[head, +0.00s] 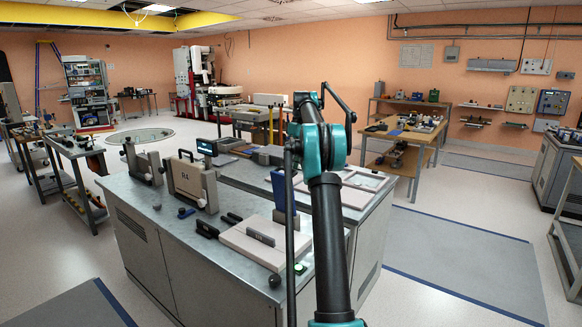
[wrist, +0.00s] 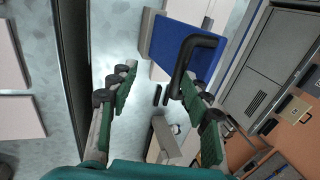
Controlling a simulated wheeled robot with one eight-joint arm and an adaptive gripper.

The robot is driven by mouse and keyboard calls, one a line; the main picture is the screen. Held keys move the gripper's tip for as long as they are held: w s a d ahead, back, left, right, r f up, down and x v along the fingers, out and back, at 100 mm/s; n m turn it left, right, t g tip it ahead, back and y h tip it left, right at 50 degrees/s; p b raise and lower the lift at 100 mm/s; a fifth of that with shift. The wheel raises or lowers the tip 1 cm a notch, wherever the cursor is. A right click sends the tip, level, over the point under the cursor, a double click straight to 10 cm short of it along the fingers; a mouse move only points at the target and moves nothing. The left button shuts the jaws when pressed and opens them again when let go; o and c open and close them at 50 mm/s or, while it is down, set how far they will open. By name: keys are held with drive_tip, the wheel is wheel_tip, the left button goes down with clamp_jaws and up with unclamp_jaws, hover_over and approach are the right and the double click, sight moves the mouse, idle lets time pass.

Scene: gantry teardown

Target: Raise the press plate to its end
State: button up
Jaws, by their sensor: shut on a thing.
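A blue plate, which I take to be the press plate (wrist: 185,52), fills the upper middle of the wrist view and has a black bent handle (wrist: 198,42). In the head view the blue plate (head: 281,190) stands upright at the cream block (head: 247,243) on the bench, partly behind my arm. My gripper (wrist: 158,94) has green-padded fingers on either side of the handle's lower end and is shut on the handle. The right finger lies close to the handle; exact contact is hard to see. In the head view my arm hides the gripper.
A wooden table (head: 405,133) stands behind right.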

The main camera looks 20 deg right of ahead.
drive_tip(key=v, duration=0.5)
drive_tip(key=shift+w+r, duration=0.1)
drive_tip(key=shift+r, duration=0.3)
